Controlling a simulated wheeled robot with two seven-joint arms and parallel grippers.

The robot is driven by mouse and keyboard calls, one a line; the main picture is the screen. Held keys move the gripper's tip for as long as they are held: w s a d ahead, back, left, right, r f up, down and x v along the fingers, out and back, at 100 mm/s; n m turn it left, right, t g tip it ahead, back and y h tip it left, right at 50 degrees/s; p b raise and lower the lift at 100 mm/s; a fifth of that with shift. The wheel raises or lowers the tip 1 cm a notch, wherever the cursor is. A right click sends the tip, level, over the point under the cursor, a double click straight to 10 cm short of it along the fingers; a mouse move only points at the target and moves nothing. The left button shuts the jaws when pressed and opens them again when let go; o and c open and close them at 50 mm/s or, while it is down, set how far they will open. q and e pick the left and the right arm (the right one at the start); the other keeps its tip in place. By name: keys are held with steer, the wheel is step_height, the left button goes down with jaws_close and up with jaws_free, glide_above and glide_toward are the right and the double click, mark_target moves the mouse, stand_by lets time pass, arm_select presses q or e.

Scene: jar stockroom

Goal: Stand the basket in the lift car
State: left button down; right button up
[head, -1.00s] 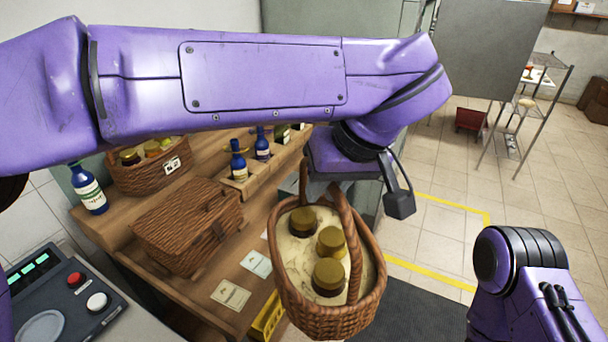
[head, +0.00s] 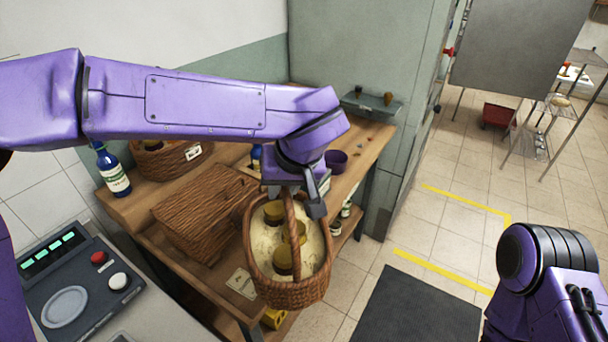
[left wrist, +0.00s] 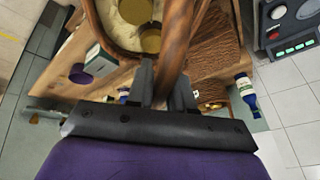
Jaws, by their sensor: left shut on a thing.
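The wicker basket (head: 286,292) hangs upright in the air in front of the wooden bench. It has a cream lining and holds 3 jars with gold lids (head: 283,260). My left gripper (head: 296,199) is shut on the basket's arched handle, and the left wrist view shows the handle (left wrist: 176,45) between its fingers (left wrist: 164,88). In that view the basket is cut off at the top edge. I cannot surely pick out the lift car in either view. My right arm shows at the lower right, but its gripper is out of view.
A wooden bench (head: 372,140) holds a lidded wicker hamper (head: 195,215), another basket (head: 180,160), a blue bottle (head: 112,172) and a purple cup (head: 337,161). A grey-green tall unit (head: 385,60) stands behind. A button panel (head: 80,280) is at lower left. Yellow-marked floor (head: 440,225) beside a dark mat (head: 415,310) is clear.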

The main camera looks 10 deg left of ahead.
arm_select(q)
steer(key=a+f, duration=0.1)
glide_above(277, 227)
steer(key=shift+w+f+p, duration=0.1)
steer(key=shift+f+p, duration=0.3)
steer(key=shift+f, duration=1.8)
steer(key=c, duration=1)
jaws_free()
